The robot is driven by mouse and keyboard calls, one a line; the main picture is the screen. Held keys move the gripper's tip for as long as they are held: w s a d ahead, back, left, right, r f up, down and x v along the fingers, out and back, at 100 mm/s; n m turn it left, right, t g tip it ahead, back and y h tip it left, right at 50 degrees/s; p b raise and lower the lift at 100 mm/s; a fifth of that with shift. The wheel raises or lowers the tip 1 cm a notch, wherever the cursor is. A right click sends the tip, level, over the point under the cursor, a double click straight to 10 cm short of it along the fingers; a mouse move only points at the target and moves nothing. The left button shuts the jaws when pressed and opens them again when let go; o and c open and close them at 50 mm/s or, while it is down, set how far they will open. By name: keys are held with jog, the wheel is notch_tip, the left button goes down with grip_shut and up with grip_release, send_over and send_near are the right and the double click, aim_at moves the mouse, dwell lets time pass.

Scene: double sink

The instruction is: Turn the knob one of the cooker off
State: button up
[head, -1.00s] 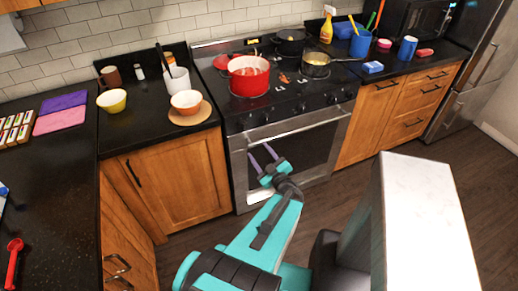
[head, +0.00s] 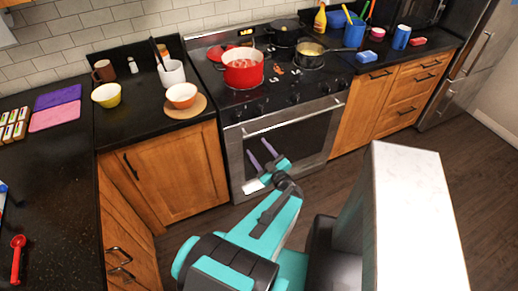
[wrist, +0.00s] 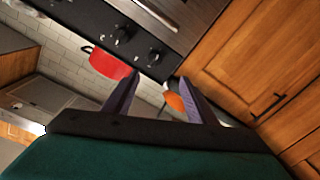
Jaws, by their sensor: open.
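The cooker (head: 232,104) has a dark top and a steel oven door. A row of dark knobs (head: 264,106) runs along its front edge. In the wrist view two knobs (wrist: 122,36) (wrist: 155,57) show clearly on the dark front panel, beyond the fingertips. Their markings are too small to read. My gripper (head: 257,146) is in front of the oven door, below the knob row and apart from the knobs. Its two purple fingers are spread, with nothing between them in the wrist view (wrist: 158,77).
A red pot (head: 243,73) and a pan (head: 310,55) stand on the cooker. An orange bowl (head: 181,93) sits on the counter to the left. A white-topped block (head: 415,215) stands close at the right. Dark floor lies between it and the cabinets.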

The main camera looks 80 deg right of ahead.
jog(key=shift+a+r, duration=0.3)
jog(key=shift+a, duration=0.1)
jog(key=p+v, duration=0.6)
jog(key=v, duration=0.7)
jog(key=shift+s, duration=0.2)
jog(key=shift+f, duration=0.1)
jog(key=shift+w+d, duration=0.1)
jog(key=shift+w, duration=0.05)
jog(key=shift+c, duration=0.2)
jog(key=b+x, duration=0.2)
jog(key=x, duration=0.5)
jog(key=shift+b, duration=0.3)
dwell(0.4)
jog(key=shift+w+d, duration=0.1)
jog(key=shift+w, duration=0.05)
